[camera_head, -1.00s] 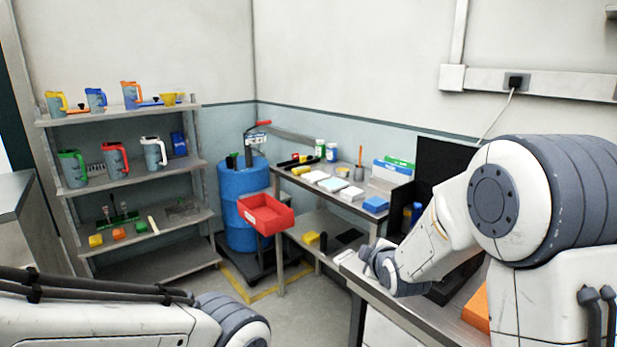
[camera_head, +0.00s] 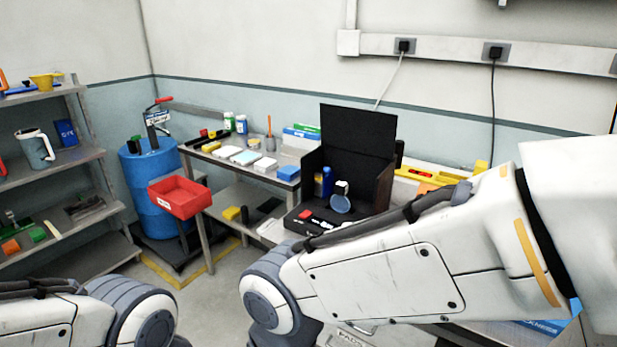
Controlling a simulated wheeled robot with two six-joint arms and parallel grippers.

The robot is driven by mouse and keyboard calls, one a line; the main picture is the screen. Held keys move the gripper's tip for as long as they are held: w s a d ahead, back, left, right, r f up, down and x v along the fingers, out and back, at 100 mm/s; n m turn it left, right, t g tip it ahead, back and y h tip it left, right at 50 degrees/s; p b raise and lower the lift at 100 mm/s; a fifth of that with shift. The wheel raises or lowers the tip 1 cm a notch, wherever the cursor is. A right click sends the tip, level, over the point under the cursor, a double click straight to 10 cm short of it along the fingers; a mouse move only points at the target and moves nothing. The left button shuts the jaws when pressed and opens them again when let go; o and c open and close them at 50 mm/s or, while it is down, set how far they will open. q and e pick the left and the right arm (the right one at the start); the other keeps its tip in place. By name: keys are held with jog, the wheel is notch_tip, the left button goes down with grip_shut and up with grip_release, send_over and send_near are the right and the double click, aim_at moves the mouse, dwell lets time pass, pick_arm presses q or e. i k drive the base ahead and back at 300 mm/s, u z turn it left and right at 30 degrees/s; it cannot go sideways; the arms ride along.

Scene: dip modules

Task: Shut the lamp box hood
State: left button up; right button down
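The lamp box (camera_head: 378,182) is a black open-fronted box on the bench right of centre. Its hood looks like the tall black panel (camera_head: 357,132) standing up at the back, raised. Inside the box are a blue bottle (camera_head: 327,181) and a round, pale blue translucent disc (camera_head: 340,204). A black front base with a red button (camera_head: 305,214) shows at its lower left. My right arm crosses in front of the box's lower right part. My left arm is at the bottom left. Neither gripper's fingers are in view.
A side table (camera_head: 216,158) with bottles, pads and small boxes stands left of the lamp box. A red bin (camera_head: 180,197) sits before a blue drum (camera_head: 150,165). Shelves stand at far left. A yellow level (camera_head: 428,174) lies right of the box.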

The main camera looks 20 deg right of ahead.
aim_at(371, 132)
jog(key=z, duration=0.4)
jog(key=i, duration=0.95)
jog(key=z, duration=0.2)
